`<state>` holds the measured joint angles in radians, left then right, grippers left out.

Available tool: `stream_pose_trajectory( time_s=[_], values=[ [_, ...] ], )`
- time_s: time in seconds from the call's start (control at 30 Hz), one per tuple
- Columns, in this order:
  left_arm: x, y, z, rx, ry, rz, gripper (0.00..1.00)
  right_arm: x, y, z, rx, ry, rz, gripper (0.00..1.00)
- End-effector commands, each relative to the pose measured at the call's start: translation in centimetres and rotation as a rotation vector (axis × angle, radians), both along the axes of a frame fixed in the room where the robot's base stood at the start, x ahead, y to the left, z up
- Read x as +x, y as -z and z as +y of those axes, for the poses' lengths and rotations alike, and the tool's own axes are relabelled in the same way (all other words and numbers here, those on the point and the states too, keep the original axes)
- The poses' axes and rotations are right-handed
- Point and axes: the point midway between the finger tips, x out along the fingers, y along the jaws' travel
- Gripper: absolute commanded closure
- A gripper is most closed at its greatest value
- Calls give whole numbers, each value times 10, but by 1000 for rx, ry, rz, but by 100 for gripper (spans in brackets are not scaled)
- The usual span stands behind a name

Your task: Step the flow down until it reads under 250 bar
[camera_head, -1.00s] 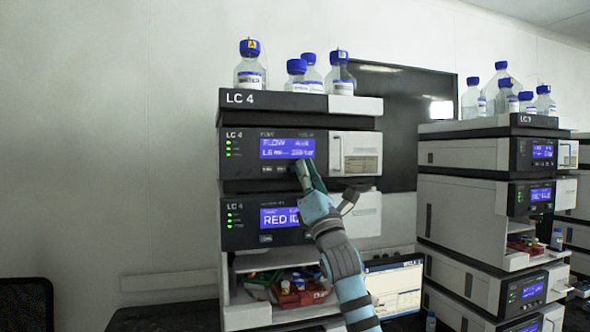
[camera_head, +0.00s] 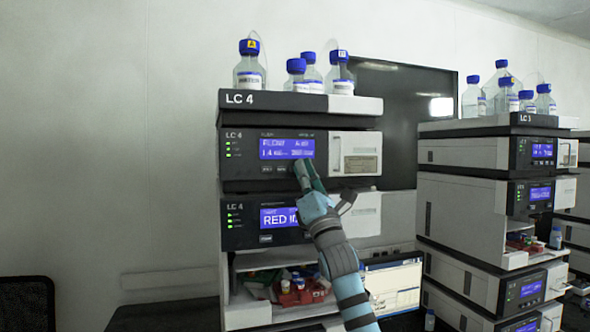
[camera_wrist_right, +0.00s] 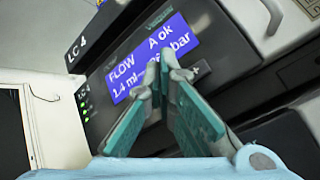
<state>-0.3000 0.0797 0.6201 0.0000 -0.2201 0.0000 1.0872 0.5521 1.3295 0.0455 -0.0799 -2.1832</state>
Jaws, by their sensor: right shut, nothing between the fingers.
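The pump module of LC 4 (camera_head: 233,172) has a blue display (camera_head: 287,148). In the right wrist view the display (camera_wrist_right: 122,75) reads FLOW, A ok, 1.4 ml and a bar figure whose digits are mostly covered by my fingers. In the head view that figure is too blurred to read. Small buttons (camera_head: 267,169) sit under the display. My right gripper (camera_head: 301,165) is shut and empty, its tips at the button row by the display's lower right. In the wrist view its tips (camera_wrist_right: 172,64) lie beside a plus button (camera_wrist_right: 197,69). Contact cannot be told. My left gripper is not in view.
Blue-capped bottles (camera_head: 250,65) stand on the stack. Below, a module (camera_head: 240,222) shows a partly hidden RED display, above an open bay with a red tray (camera_head: 298,297). A laptop (camera_head: 393,287) stands right of it. A second stack (camera_head: 465,190) is farther right.

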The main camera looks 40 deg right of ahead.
Motion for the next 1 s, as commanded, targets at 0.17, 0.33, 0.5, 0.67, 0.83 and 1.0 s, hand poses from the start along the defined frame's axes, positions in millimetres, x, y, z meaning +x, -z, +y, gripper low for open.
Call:
stream_pose_trajectory(
  time_s=[0.17, 0.33, 0.5, 0.67, 0.83, 1.0],
  values=[
    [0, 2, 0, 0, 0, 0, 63, -2, 1, 1, -1, 1, 0, 100],
    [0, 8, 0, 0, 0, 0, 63, -10, 2, 3, -1, 1, 0, 100],
    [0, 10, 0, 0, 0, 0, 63, -16, 2, 5, 0, 1, 1, 100],
    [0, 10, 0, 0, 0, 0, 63, -16, 1, 5, 1, 1, 0, 100],
    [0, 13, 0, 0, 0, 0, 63, -20, 2, 7, -1, 0, 0, 100],
    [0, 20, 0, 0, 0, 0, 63, -36, 3, 12, -3, 2, -1, 100]
  ],
)
